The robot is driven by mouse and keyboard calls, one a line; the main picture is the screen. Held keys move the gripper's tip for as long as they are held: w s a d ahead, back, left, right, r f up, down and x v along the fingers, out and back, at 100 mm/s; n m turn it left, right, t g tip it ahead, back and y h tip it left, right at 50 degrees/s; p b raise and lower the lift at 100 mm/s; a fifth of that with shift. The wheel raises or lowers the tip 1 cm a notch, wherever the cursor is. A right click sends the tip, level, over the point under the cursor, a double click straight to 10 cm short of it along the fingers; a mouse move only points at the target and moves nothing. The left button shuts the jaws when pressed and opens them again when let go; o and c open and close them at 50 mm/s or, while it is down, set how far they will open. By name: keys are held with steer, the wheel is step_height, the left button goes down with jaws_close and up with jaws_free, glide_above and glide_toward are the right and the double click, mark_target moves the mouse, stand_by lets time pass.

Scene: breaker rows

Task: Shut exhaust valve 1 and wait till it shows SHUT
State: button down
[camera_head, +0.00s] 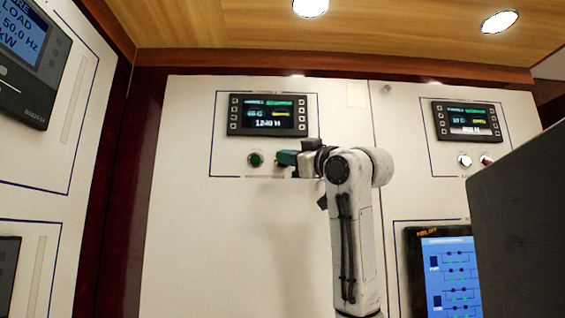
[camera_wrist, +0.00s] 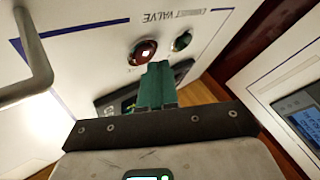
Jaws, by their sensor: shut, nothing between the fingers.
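The left wall panel has a dark display (camera_head: 268,115) with green and yellow lines too small to read, and a dark green button (camera_head: 255,160) below it. My gripper (camera_head: 287,158), with teal fingers, is shut and empty at the panel, just right of that button. In the wrist view a label (camera_wrist: 172,17) reads EXHAUST VALVE; its number is not legible. There a red button (camera_wrist: 142,52) with a pale centre and the green button (camera_wrist: 181,41) show beyond my shut fingertips (camera_wrist: 158,68). I cannot tell whether the fingertips touch anything.
A similar panel at right has a display (camera_head: 467,121), a bright pale button (camera_head: 464,160) and a reddish button (camera_head: 486,160). Below is a blue diagram screen (camera_head: 450,270). A dark grey block (camera_head: 525,225) fills the right foreground. A grey handle (camera_wrist: 36,55) shows in the wrist view.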

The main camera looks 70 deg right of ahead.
steer(key=shift+s+a, duration=0.15)
steer(key=shift+a, duration=0.15)
steer(key=a, duration=0.1)
steer(key=s+a+b, duration=0.1)
steer(key=a, duration=0.1)
steer(key=s+a, duration=0.1)
steer(key=shift+a+b, duration=0.3)
steer(key=shift+b, duration=0.1)
steer(key=shift+w, duration=0.1)
stand_by(0.9)
